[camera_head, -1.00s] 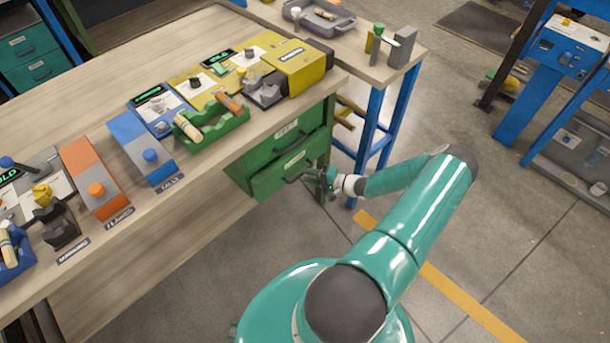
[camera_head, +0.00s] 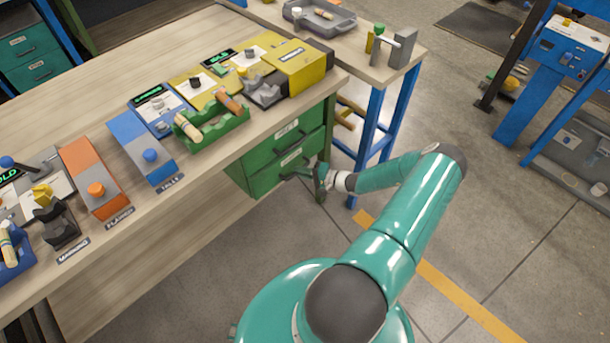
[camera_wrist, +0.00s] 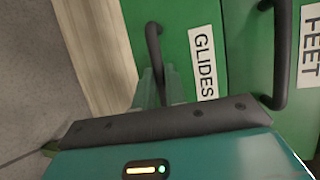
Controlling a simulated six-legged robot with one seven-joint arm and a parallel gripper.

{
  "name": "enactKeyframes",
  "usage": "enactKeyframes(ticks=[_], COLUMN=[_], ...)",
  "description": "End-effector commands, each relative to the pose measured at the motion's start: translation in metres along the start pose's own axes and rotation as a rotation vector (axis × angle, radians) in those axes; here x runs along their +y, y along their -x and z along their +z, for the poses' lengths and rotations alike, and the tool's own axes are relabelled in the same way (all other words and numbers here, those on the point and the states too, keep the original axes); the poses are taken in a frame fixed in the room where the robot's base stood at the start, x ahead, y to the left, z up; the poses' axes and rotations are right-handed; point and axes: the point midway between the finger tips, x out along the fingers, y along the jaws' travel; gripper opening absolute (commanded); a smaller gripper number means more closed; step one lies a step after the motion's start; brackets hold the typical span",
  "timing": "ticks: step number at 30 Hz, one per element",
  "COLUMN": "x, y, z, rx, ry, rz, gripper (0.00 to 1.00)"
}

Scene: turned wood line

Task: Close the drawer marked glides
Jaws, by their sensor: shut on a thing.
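The drawer marked glides (camera_wrist: 207,95) is green with a white label and a dark bar handle (camera_wrist: 154,45). In the head view it is the lower drawer (camera_head: 266,184) of the green unit under the bench, and its front looks nearly level with the drawer above. My gripper (camera_head: 312,178) is at its handle. In the wrist view my gripper's fingers (camera_wrist: 156,88) are shut on the handle; the exact contact is partly hidden by my gripper's body.
The drawer marked feet (camera_wrist: 297,45) sits directly above, with its own dark handle. The bench (camera_head: 190,180) carries several coloured boxes and a green tray (camera_head: 215,133). A blue-legged side table (camera_head: 385,120) stands close behind my gripper. The floor in front is clear.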

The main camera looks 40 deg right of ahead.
Motion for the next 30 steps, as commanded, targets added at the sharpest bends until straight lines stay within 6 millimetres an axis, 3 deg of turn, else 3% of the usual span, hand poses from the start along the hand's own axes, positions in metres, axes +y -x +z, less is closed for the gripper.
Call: enactKeyframes(ticks=[3,11,12,15,25,30], x=[-0.003,-0.005,-0.005,-0.005,-0.004,-0.004], y=[-0.017,-0.021,-0.021,-0.021,-0.017,0.002], z=[-0.006,-0.008,-0.008,-0.008,-0.008,-0.009], rx=[-0.002,0.000,0.000,0.000,0.000,0.003], ry=[0.002,0.000,0.000,0.000,0.000,0.000], rz=[0.000,-0.001,-0.001,-0.001,0.000,0.001], gripper=[0.00,0.00,0.14,0.34,0.34,0.34])
